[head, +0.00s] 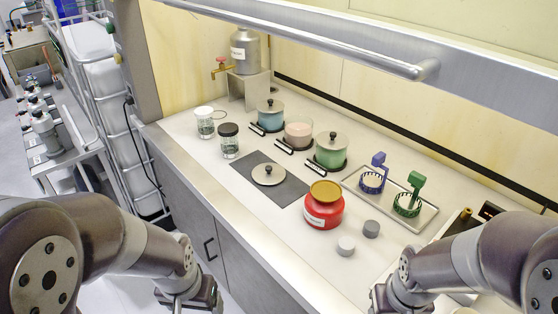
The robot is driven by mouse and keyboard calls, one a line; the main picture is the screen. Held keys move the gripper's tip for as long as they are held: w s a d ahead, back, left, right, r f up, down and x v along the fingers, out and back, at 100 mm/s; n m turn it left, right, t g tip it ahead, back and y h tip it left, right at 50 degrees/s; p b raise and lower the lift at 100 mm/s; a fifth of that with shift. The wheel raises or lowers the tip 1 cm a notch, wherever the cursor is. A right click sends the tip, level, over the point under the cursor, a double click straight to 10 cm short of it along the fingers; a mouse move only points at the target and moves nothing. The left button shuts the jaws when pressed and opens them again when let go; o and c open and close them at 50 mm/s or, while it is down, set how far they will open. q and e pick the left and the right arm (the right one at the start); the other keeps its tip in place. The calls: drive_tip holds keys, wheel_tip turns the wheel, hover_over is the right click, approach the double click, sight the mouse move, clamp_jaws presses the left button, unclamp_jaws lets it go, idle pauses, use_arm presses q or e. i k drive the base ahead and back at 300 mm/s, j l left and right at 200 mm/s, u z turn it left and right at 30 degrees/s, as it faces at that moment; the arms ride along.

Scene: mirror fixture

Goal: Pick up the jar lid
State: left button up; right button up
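A round grey lid (268,174) with a dark knob lies on a dark grey mat (240,176) on the counter. A pink-filled jar (298,134) stands open behind it, between a lidded blue jar (270,117) and a lidded green jar (331,151). My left gripper (190,297) is low at the bottom edge, in front of the counter and well apart from the lid. My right gripper (385,301) is at the bottom edge, right of the lid and far from it. Both fingertips are cut off or too small to read.
A tray (432,218) holds blue and green handled items. Two small containers (205,122) stand at left. A metal bar (380,66) crosses above the counter.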

sight(267, 173)
drive_tip(key=z, duration=0.35)
drive_tip(key=i+j+z, duration=0.2)
drive_tip(key=j+z, duration=0.2)
drive_tip(key=i+j+z, duration=0.1)
drive_tip(key=j+z, duration=0.35)
drive_tip(key=j, duration=0.15)
drive_tip(key=j+z, duration=0.4)
drive_tip(key=j, duration=0.65)
drive_tip(key=i, duration=0.05)
